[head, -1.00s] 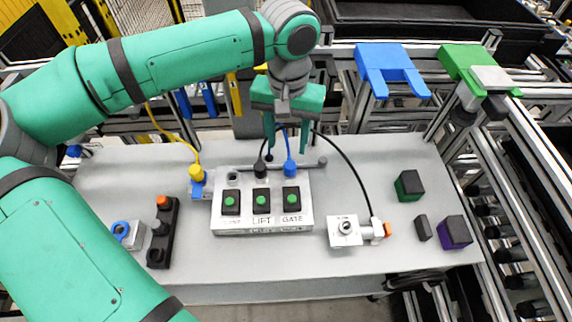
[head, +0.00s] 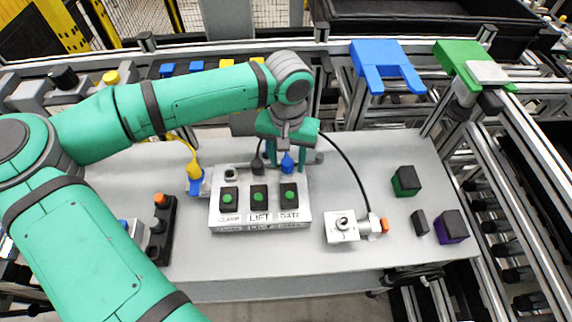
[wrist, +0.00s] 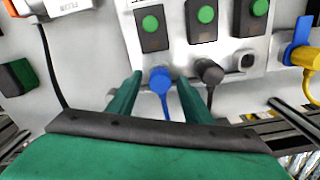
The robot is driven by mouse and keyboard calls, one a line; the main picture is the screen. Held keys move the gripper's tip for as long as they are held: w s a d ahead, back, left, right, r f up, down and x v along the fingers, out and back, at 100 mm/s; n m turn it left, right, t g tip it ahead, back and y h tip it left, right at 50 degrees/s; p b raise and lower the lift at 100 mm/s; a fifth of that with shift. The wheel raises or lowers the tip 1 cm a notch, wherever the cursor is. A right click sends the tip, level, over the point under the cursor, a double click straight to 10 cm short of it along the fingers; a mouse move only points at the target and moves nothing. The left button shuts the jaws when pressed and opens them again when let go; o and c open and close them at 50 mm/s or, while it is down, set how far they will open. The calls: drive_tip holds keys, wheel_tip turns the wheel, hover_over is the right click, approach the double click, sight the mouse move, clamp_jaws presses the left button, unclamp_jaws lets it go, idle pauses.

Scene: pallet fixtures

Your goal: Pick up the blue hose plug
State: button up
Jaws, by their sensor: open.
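The blue hose plug (head: 287,162) sits at the back of the white button box (head: 259,216), behind the GATE button. It also shows in the wrist view (wrist: 160,78), with its blue hose running back toward my gripper. My gripper (head: 287,163) is open and lowered around the blue plug. In the wrist view its two green fingers (wrist: 158,92) stand on either side of the plug with small gaps. A black plug (head: 257,165) is beside the blue one, close to one finger (wrist: 208,72).
A yellow plug (head: 194,171) sits in a blue holder at the left. Green (head: 406,181) and purple (head: 450,227) blocks lie further right.

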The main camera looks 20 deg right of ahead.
drive_tip(key=shift+w, duration=0.15)
drive_tip(key=c, duration=1.2)
drive_tip(key=shift+o, duration=0.2)
drive_tip(key=shift+a, duration=0.15)
drive_tip(key=shift+d+r, duration=0.25)
drive_tip(key=shift+r, duration=0.45)
drive_tip(key=s+a+r, duration=0.2)
drive_tip(key=s+r, duration=1.2)
drive_tip(key=r, duration=0.2)
drive_tip(key=shift+a+r, duration=0.3)
drive_tip(key=shift+r, duration=0.05)
